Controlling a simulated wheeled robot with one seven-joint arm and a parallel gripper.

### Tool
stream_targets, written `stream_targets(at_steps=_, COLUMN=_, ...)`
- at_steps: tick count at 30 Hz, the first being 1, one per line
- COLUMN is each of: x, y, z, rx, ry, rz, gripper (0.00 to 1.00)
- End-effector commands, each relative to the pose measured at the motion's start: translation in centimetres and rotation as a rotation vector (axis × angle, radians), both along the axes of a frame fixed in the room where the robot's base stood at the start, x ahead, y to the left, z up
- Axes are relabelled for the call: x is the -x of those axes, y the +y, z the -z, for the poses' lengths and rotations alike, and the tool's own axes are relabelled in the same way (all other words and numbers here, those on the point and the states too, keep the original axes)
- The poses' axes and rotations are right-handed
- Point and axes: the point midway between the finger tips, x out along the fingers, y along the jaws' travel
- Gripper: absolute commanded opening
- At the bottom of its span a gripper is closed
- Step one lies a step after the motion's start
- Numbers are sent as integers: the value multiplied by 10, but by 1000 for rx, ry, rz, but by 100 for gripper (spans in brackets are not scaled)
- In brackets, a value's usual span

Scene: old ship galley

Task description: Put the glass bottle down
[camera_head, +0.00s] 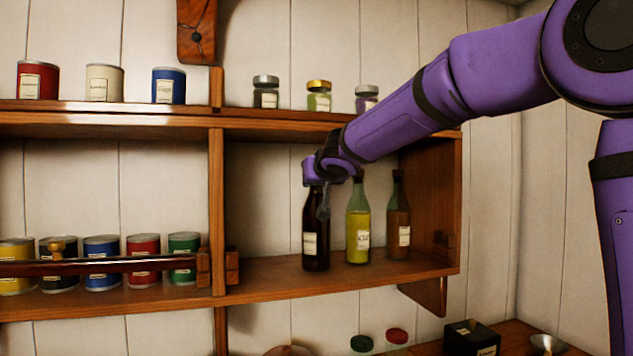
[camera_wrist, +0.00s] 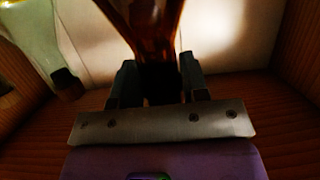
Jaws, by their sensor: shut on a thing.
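The dark brown glass bottle (camera_head: 316,232) with a cream label is upright in the right compartment of the wall shelf (camera_head: 280,283). My gripper (camera_head: 318,187) is shut on its neck from above. In the wrist view the dark bottle (camera_wrist: 152,22) runs between the two fingers of my gripper (camera_wrist: 158,82). Its base appears at the shelf board; I cannot tell whether it touches or hovers slightly. A yellow-green bottle (camera_head: 358,228) stands close to its right, and a brown bottle (camera_head: 398,222) stands beyond that.
Small jars (camera_head: 319,96) and cans (camera_head: 99,83) stand on the upper board just above. Several cans (camera_head: 101,265) sit behind a wooden rail (camera_head: 110,265) in the left compartment. Free shelf room lies left of the dark bottle. A black box (camera_head: 471,338) is on the counter below.

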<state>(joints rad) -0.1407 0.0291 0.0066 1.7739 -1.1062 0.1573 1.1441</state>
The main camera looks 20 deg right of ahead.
Motion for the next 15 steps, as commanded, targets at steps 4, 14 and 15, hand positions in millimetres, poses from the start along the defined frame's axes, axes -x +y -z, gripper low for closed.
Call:
stream_targets(at_steps=4, x=0, y=0, z=2, rx=0, ry=-2, rz=-1, gripper=0)
stream_targets(at_steps=14, x=0, y=0, z=3, rx=0, ry=-2, rz=-1, gripper=0)
stream_targets(at_steps=15, x=0, y=0, z=4, rx=1, ry=-2, rz=-1, gripper=0)
